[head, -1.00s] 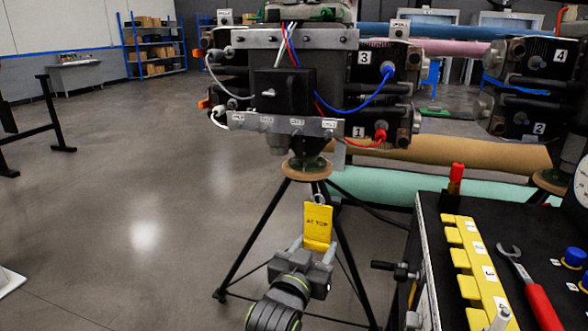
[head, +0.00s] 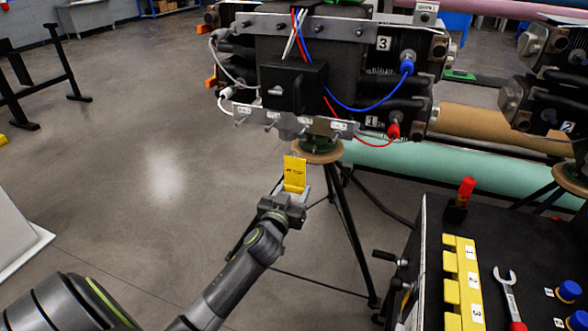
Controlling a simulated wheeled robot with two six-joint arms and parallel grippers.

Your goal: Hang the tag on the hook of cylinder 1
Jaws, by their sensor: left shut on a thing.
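The yellow tag (head: 294,172) is upright in my left gripper (head: 293,194), which is shut on its lower part. The tag is below the metal hook rail (head: 288,120) on the front of the engine, and a gap shows between them. Several small hooks stick out along the rail's lower edge, with small white labels too small to read surely. The rightmost hook (head: 336,136) is nearest the cylinder marked 1 (head: 371,121), which has a red plug (head: 393,131). My right gripper is not in view.
The engine stands on a black tripod (head: 347,225) behind my arm. Red, blue and white cables hang around the rail. A black cart (head: 425,230) at the right holds a yellow numbered rack (head: 450,268) and a wrench (head: 508,290).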

